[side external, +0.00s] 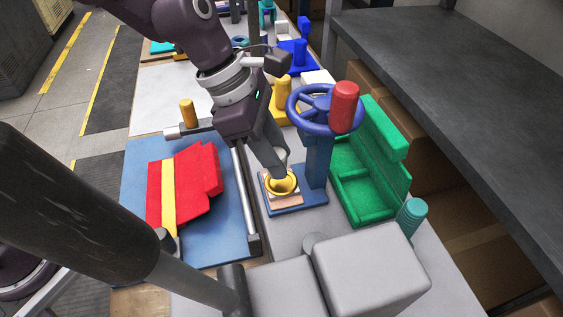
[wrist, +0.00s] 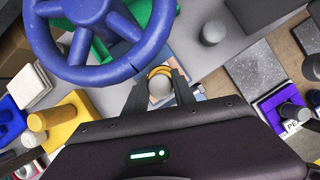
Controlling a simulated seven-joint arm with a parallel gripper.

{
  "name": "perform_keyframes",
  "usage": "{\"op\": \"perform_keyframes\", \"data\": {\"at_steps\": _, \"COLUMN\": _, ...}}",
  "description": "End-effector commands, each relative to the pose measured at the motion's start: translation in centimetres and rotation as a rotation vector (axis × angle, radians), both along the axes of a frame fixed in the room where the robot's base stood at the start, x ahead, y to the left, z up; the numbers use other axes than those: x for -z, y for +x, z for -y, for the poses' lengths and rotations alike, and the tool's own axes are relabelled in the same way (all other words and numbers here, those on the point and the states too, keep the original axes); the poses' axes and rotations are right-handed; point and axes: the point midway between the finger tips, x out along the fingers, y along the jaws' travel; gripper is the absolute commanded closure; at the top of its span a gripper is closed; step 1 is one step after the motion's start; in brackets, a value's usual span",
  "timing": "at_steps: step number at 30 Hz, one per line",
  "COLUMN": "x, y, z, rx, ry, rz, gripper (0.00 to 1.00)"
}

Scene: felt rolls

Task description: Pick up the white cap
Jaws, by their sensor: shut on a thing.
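The white cap (side external: 281,154) is a small pale, rounded piece. It shows between the two fingers in the wrist view (wrist: 160,87). My gripper (side external: 274,166) points down and is shut on the cap, with one finger hiding part of it in the side view. Just below is a yellow ring (side external: 282,184), cup-like, on a small pale and wooden square plate (side external: 267,194). The ring also shows behind the cap in the wrist view (wrist: 161,71). I cannot tell whether the cap touches the ring.
A blue handwheel (side external: 301,119) with a red knob (side external: 344,105) stands close right of my gripper. A green block piece (side external: 362,190) lies beyond it. A red block (side external: 191,186) rests on a blue board (side external: 222,228) at left. Grey blocks (side external: 370,265) stand in front.

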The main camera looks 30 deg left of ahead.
Motion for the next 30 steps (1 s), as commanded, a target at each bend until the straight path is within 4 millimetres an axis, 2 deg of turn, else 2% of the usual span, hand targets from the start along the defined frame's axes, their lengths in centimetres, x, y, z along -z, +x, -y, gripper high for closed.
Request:
{"op": "perform_keyframes", "data": {"at_steps": 5, "x": 0.1, "y": -1.6, "z": -4.3, "rx": -0.011, "ry": 0.001, "rz": -0.003, "gripper": 1.0}}
{"op": "perform_keyframes", "data": {"at_steps": 12, "x": 0.1, "y": -4.5, "z": -11.4, "rx": -0.014, "ry": 0.002, "rz": -0.001, "gripper": 1.0}}
{"op": "perform_keyframes", "data": {"at_steps": 15, "x": 0.1, "y": -5.6, "z": -13.5, "rx": -0.012, "ry": 0.002, "rz": -0.002, "gripper": 1.0}}
{"op": "perform_keyframes", "data": {"at_steps": 21, "x": 0.0, "y": -6.4, "z": -15.7, "rx": -0.005, "ry": 0.0, "rz": 0.0, "gripper": 1.0}}
{"op": "perform_keyframes", "data": {"at_steps": 30, "x": -0.6, "y": -6.5, "z": -15.8, "rx": -0.002, "ry": -0.001, "rz": 0.0, "gripper": 1.0}}
